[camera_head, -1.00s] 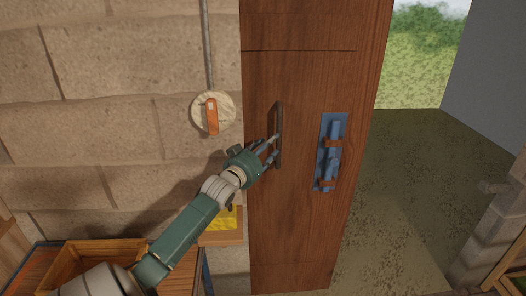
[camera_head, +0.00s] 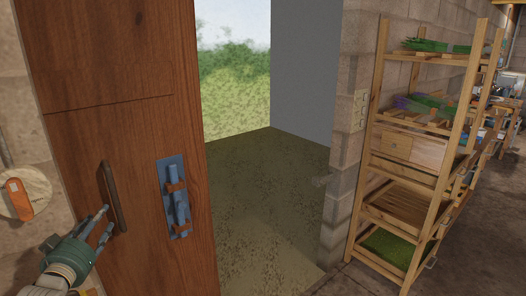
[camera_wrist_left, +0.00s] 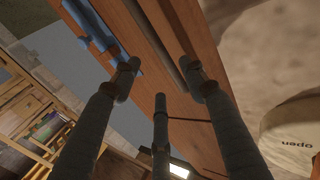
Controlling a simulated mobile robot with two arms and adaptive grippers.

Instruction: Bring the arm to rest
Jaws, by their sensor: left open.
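The brown wooden door (camera_head: 105,65) stands open at the left, with a dark upright pull handle (camera_head: 114,190). My left gripper (camera_head: 106,219) is at the lower left of the picture, its slim fingers open beside the lower part of the handle. I cannot tell whether they touch it. In the left wrist view, the spread fingers (camera_wrist_left: 165,85) point toward the door (camera_wrist_left: 207,105), and the handle bar (camera_wrist_left: 168,45) shows beyond them. Nothing is seen held. My right gripper is not in view.
A blue bolt latch (camera_head: 175,197) is on the door. A round plate with an orange lever (camera_head: 18,199) is on the wall at left. The doorway floor (camera_head: 265,190) is clear. A wooden shelf rack (camera_head: 412,150) with trays of herbs stands at right.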

